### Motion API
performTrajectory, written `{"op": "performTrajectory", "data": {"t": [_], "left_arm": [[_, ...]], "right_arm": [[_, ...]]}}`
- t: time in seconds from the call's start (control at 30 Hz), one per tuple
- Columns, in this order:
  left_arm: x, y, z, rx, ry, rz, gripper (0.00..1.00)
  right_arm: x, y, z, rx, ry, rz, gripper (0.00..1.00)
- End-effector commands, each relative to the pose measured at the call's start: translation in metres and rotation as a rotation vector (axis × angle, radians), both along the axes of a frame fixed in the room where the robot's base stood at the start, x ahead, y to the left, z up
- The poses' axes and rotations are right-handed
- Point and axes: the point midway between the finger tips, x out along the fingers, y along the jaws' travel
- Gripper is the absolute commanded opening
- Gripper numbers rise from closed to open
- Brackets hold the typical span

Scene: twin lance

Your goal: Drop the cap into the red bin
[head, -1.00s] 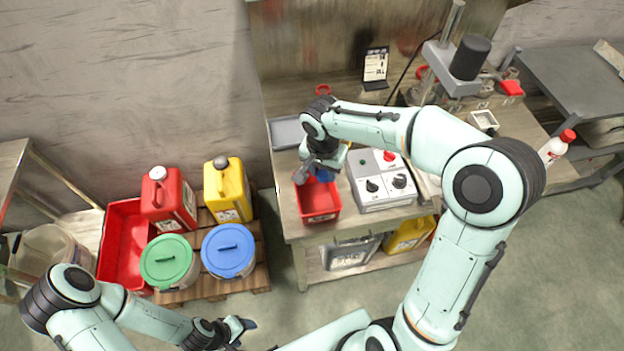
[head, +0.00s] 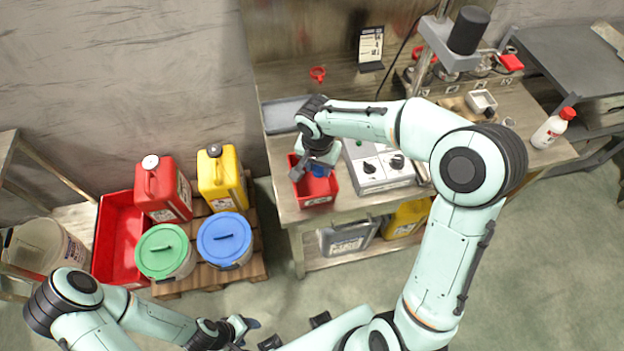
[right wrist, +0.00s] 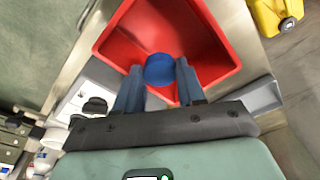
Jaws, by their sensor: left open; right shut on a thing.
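The blue cap (right wrist: 159,70) is between the fingertips of my right gripper (right wrist: 159,77) in the right wrist view. My right gripper is shut on it and holds it over the red bin (right wrist: 205,45). In the head view the red bin (head: 316,190) stands at the front left corner of the workbench, with my right gripper (head: 308,171) over its back part. The cap (head: 319,171) shows partly there, beside the fingers. My left gripper (head: 246,327) is open and empty, low over the floor and away from the bench.
A grey control box (head: 378,168) stands right of the bin, and a grey tray (head: 284,114) lies behind it. A press (head: 462,45) and a white bottle (head: 553,128) are further right. Left on the floor are a larger red tub (head: 118,240), canisters and lidded buckets.

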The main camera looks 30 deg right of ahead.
Motion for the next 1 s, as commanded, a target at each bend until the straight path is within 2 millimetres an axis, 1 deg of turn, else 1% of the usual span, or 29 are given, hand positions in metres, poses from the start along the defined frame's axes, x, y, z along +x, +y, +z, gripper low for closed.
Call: {"op": "performTrajectory", "data": {"t": [0.03,0.1,0.37,0.47,0.57,0.67,0.9,1.0], "left_arm": [[0.0,0.0,0.0,0.0,-0.001,0.0,0.62],[0.0,0.0,0.0,0.0,-0.001,0.0,0.62],[0.0,0.0,0.0,0.0,-0.001,0.0,0.62],[0.001,0.0,0.0,0.0,-0.001,0.0,0.62],[0.001,0.0,0.001,0.0,-0.001,0.0,0.62],[0.002,0.0,0.003,0.0,-0.002,0.0,0.62],[0.006,0.0,0.008,0.0,-0.007,0.0,0.62],[0.008,0.0,0.01,0.0,-0.009,0.0,0.62]], "right_arm": [[0.0,0.0,0.0,0.0,0.0,0.0,0.48],[0.0,0.0,0.0,0.0,0.0,0.0,0.69],[0.0,0.0,0.0,0.0,0.0,0.0,0.69],[0.0,0.0,0.005,-0.001,-0.001,0.0,0.69],[0.0,0.001,0.017,-0.002,-0.004,-0.001,0.69],[-0.002,0.003,0.037,0.0,-0.007,0.001,0.69],[-0.006,0.008,0.092,0.0,-0.006,0.0,0.69],[-0.008,0.01,0.11,0.0,-0.005,0.0,0.69]]}}
